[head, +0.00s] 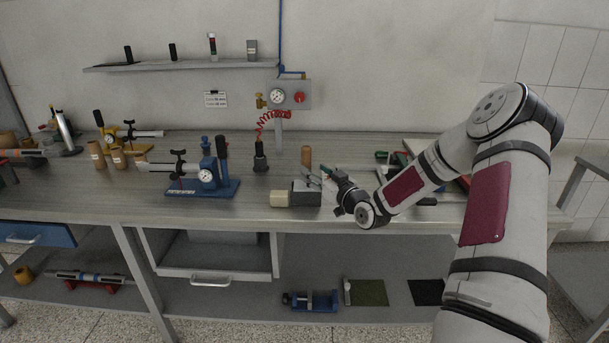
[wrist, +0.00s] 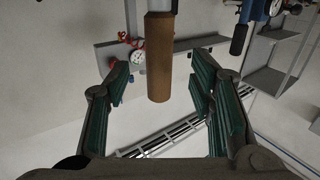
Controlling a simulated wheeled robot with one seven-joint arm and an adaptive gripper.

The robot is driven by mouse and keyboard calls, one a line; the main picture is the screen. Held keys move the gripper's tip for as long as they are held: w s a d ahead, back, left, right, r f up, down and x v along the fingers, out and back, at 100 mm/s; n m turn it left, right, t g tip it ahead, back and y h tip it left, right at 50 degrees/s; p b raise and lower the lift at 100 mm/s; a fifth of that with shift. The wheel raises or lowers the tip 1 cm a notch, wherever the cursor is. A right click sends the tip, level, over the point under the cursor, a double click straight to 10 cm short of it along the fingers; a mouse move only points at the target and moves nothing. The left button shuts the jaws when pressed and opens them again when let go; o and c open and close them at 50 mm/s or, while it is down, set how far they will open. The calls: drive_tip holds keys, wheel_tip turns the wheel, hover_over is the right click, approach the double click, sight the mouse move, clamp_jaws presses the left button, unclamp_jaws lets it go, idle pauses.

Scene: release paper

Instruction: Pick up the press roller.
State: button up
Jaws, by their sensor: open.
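A brown upright cylinder (head: 306,156), apparently the press roller's wooden handle, stands on the bench just beyond my gripper (head: 321,173). In the wrist view, which appears upside down, the brown handle (wrist: 159,60) runs down from the top edge, with a pale metal part above it. My gripper (wrist: 160,78) is open, with green-padded fingers left and right of the handle in the picture. I see gaps on both sides and no contact. How deep the handle lies between the fingers is unclear. The roller end is not clearly visible.
A grey block with a cream end (head: 283,198) sits below and left of my gripper. A blue-based press (head: 196,187) and a dark stand with a red coil (head: 260,158) are to the left. Tools lie to the right, partly behind my arm. A wall shelf (head: 180,66) is above.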

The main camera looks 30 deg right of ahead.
sight(309, 165)
drive_tip(key=shift+w+d+r, duration=0.1)
drive_tip(key=shift+w, duration=2.9)
clamp_jaws()
